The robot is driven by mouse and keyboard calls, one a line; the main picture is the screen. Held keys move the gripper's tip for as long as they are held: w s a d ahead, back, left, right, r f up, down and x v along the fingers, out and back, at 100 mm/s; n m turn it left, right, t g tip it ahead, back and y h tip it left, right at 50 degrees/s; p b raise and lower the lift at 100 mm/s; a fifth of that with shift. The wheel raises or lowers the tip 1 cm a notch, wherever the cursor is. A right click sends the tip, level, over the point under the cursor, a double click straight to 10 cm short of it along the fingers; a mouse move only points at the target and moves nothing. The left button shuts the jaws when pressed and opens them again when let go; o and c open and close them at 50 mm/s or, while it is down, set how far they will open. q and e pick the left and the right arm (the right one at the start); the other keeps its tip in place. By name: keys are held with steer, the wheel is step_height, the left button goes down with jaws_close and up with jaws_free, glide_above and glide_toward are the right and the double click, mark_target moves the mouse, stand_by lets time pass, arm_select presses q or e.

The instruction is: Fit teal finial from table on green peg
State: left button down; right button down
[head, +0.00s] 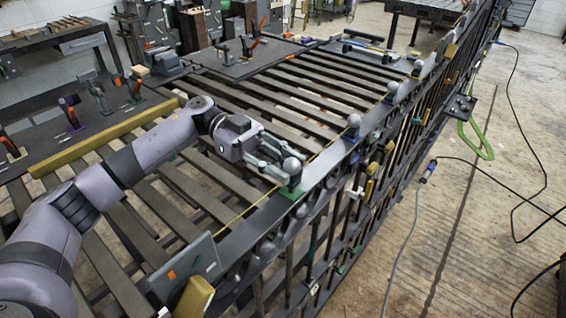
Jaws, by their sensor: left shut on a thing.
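My left gripper (280,160) is shut on a finial with a grey ball top (291,166), at the rail along the gate's near edge. A green block (290,192) shows directly below the ball, on the rail. I cannot tell whether this green is the finial's collar or the peg's base, nor whether the finial is seated. The fingers hide part of it, and no clearly teal part can be made out. My right gripper is not in view.
More grey ball finials stand along the rail (325,163), one (353,120) nearest and another (392,88) farther back. Tool boards (245,58) lie on the slatted table. Concrete floor with cables is at right.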

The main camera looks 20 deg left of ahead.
arm_select(q)
steer(key=shift+f+b, duration=0.3)
steer(key=shift+f, duration=0.75)
stand_by(0.4)
steer(key=c, duration=1.3)
jaws_free()
steer(key=v, duration=1.2)
